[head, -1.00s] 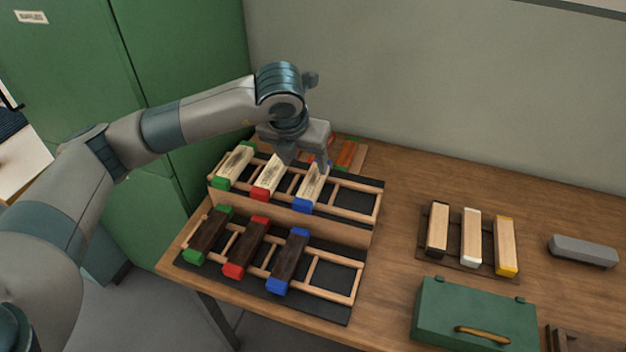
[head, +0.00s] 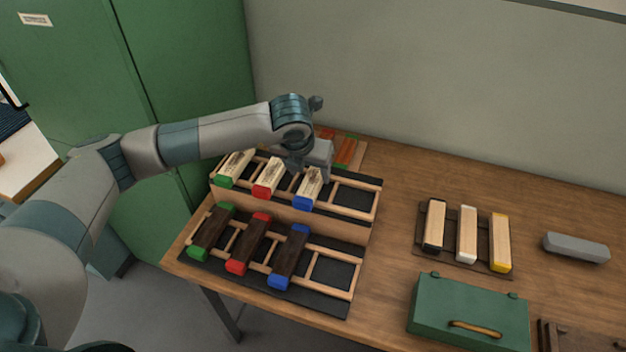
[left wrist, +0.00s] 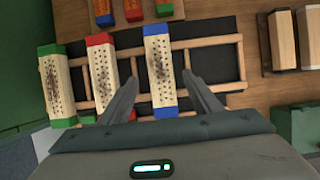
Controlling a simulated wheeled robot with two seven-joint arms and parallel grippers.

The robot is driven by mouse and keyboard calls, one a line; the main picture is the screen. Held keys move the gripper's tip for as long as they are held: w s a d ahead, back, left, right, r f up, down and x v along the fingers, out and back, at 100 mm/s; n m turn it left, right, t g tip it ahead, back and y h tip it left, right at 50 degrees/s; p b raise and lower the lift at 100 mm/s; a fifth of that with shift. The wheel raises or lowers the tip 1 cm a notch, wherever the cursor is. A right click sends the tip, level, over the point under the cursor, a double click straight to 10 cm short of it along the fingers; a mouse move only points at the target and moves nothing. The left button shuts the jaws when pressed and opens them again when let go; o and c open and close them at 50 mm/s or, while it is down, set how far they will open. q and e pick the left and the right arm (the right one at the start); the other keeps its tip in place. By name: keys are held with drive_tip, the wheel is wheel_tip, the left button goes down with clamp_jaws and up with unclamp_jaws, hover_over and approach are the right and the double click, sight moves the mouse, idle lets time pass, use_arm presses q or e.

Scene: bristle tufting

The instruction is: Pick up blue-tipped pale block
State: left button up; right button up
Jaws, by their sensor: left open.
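The blue-tipped pale block (head: 309,189) lies in the upper rack, right of the red-tipped and green-tipped pale blocks. My left gripper (head: 311,172) is low over its far part. In the left wrist view the pale block (left wrist: 160,75), speckled with dark holes and blue at both ends, lies between the two open fingers of my left gripper (left wrist: 162,92). My right gripper is not in view.
The red-tipped pale block (head: 269,178) is close on the left. The lower rack (head: 333,270) holds dark blocks with coloured tips. A green case (head: 468,308) and another rack of pale blocks (head: 466,234) stand to the right. Reddish blocks (head: 346,152) lie behind.

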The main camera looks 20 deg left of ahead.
sight(313, 179)
use_arm(q)
drive_tip(key=p+x, duration=0.1)
drive_tip(key=x, duration=0.1)
drive_tip(key=shift+w+d+f+p, duration=0.1)
drive_tip(key=shift+w+f+p, duration=0.15)
drive_tip(key=shift+f+p, duration=0.1)
drive_tip(key=shift+w+f, duration=0.25)
drive_tip(key=shift+f, duration=0.35)
drive_tip(key=c, duration=1.2)
